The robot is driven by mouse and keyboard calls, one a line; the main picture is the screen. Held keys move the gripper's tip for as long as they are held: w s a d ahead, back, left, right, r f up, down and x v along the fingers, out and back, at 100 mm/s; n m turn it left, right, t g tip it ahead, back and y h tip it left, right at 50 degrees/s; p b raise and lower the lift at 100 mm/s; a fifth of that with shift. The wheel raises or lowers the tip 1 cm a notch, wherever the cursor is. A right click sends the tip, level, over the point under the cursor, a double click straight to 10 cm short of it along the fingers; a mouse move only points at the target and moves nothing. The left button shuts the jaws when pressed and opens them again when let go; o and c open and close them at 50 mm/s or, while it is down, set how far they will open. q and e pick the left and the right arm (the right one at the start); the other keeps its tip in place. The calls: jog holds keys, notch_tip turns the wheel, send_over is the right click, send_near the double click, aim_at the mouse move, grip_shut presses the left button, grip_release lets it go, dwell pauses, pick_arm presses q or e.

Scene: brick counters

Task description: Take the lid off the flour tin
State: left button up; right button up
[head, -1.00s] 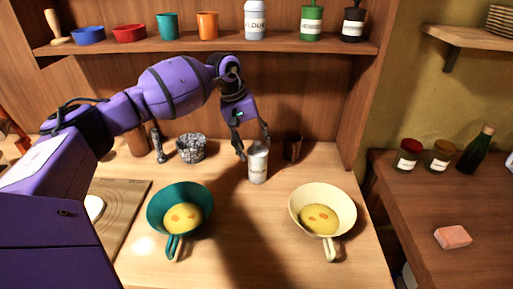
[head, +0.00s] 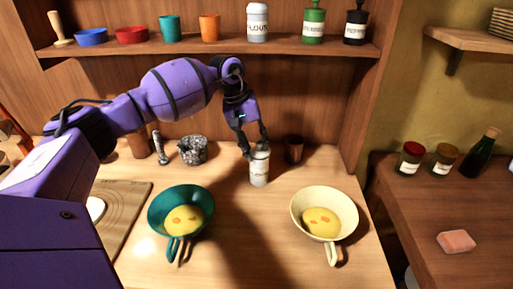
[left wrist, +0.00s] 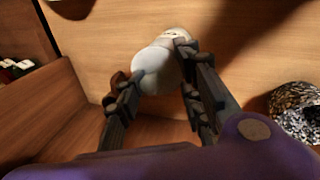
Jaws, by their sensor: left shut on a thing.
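A pale metal tin (head: 259,172) stands upright on the wooden counter, with a label too small to read surely. My left gripper (head: 257,149) is at its top from above, its fingers shut on the lid. In the left wrist view the round grey lid (left wrist: 155,70) sits between the two fingers, with the tin's body partly hidden beneath. The lid still appears to be on the tin. Another pale container (head: 257,22) with a label that seems to read flour stands on the shelf. My right gripper is not in view.
A teal pan (head: 160,222) and a cream pan (head: 350,215), each with yellow food, stand in front. A brown cup (head: 294,150) is close right of the tin. A speckled mortar (head: 193,151) stands left. The shelf (head: 190,47) runs above.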

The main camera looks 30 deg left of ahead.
pick_arm(q)
jog(key=shift+r, duration=0.35)
jog(key=s+r, duration=0.1)
jog(key=r, duration=0.1)
jog(key=s+r+b, duration=0.1)
jog(key=s+r, duration=0.2)
jog(key=r, duration=0.2)
jog(key=shift+s+a, duration=0.2)
jog(key=shift+a, duration=0.05)
jog(key=s+r, duration=0.1)
jog(key=s, duration=0.2)
jog(key=s+r+b, duration=0.1)
jog(key=s+r, duration=0.1)
jog(key=s, duration=0.1)
jog(key=s+r, duration=0.1)
jog(key=s, duration=0.2)
jog(key=shift+s+a+r, duration=0.3)
jog(key=shift+r, duration=0.1)
